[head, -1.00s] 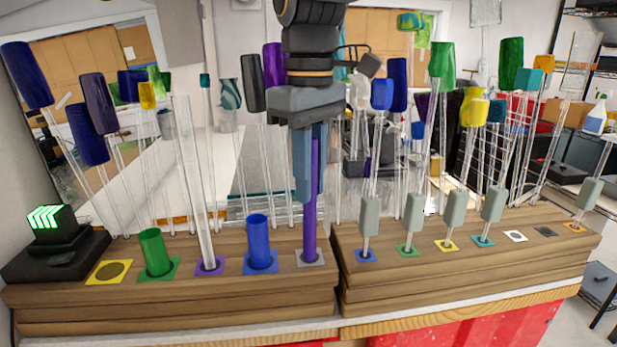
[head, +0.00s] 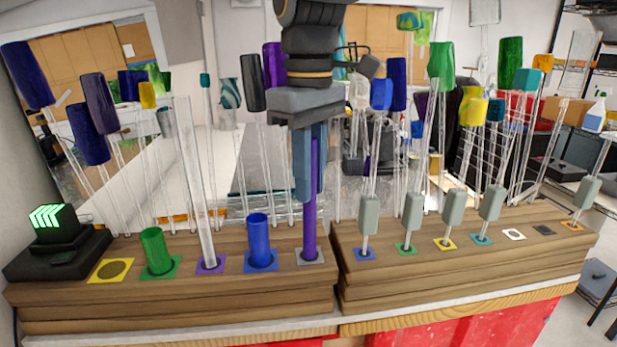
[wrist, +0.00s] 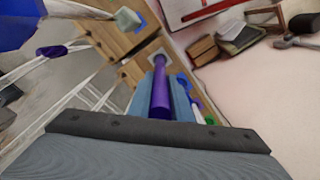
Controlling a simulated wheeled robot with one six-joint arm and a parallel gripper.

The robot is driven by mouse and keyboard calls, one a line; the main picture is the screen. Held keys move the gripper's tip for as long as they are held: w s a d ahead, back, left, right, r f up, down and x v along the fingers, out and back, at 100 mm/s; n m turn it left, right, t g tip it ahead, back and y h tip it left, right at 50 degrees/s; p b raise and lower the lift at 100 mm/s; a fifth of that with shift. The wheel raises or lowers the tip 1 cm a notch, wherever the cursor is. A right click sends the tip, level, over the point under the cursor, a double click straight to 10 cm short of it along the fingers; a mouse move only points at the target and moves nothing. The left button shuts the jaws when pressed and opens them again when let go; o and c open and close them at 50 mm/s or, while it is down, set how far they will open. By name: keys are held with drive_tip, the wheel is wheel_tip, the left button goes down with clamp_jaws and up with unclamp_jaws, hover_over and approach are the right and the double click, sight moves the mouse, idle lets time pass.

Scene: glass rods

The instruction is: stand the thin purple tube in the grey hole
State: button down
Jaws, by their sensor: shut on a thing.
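The thin purple tube (head: 310,225) stands upright in the head view. Its lower end is at the hole in the grey square (head: 325,258) at the right end of the left wooden block. I cannot tell how deep the end sits. My gripper (head: 309,190) is above that hole, with its blue fingers shut on the upper part of the tube. In the wrist view the purple tube (wrist: 160,95) runs between my fingers toward the wooden block. The hole itself is hidden by the tube.
A blue tube (head: 260,240), a clear tube (head: 196,185) and a green tube (head: 157,250) stand in holes to the left. Grey-handled rods (head: 368,215) stand in the right wooden block (head: 420,285). Tall glass rods with coloured tops crowd behind the blocks.

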drive_tip(key=shift+f, duration=0.65)
drive_tip(key=c, duration=1.9)
unclamp_jaws()
drive_tip(key=shift+r, duration=0.1)
wheel_tip(320, 180, up, 6)
drive_tip(key=p, duration=0.4)
drive_tip(key=shift+f+p, duration=0.25)
drive_tip(key=shift+p, duration=0.05)
drive_tip(key=shift+r, duration=2.65)
